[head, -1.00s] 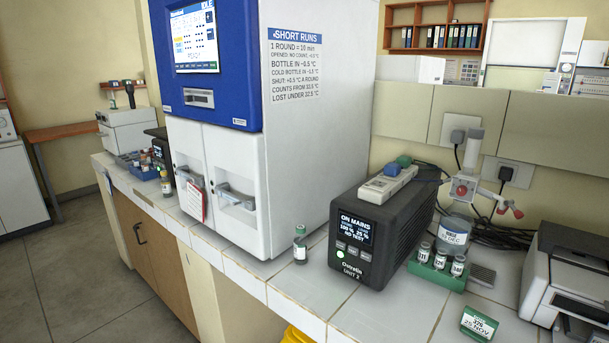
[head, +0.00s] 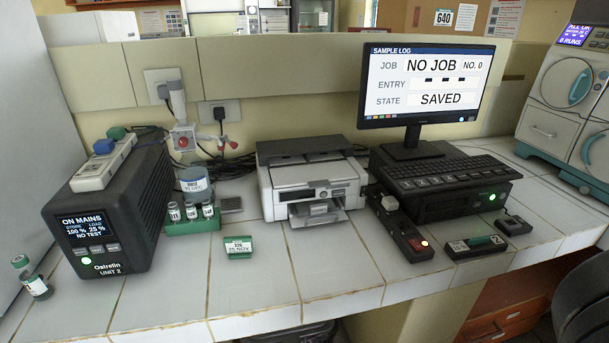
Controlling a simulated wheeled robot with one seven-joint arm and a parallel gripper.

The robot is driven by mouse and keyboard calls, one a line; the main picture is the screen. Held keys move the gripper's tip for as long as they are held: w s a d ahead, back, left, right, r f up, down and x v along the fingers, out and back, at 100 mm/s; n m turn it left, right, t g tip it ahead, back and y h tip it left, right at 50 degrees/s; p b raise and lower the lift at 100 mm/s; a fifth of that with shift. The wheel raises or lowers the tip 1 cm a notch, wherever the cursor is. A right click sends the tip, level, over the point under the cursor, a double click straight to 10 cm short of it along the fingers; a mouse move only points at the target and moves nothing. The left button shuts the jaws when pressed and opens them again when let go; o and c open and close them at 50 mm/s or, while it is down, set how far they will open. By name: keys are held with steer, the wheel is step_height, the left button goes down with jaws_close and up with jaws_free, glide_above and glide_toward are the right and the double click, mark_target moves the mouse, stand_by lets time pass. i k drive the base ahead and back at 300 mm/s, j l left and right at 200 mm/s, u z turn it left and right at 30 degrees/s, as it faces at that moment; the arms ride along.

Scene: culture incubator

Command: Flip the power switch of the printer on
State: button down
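The printer (head: 303,176), white and grey with a dark top, stands on the tiled bench in the middle of the head view. Its front has a small dark panel with buttons and an output tray (head: 318,211) below. I cannot make out which part is its power switch, or its position; no lit lamp shows on it. My gripper is not in view.
Left are a black power unit (head: 110,215), a green vial rack (head: 190,225) and a green-white label block (head: 238,247). Bare tiles lie before the printer.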

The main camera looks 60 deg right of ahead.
mark_target(363, 192)
steer(key=z, duration=1.4)
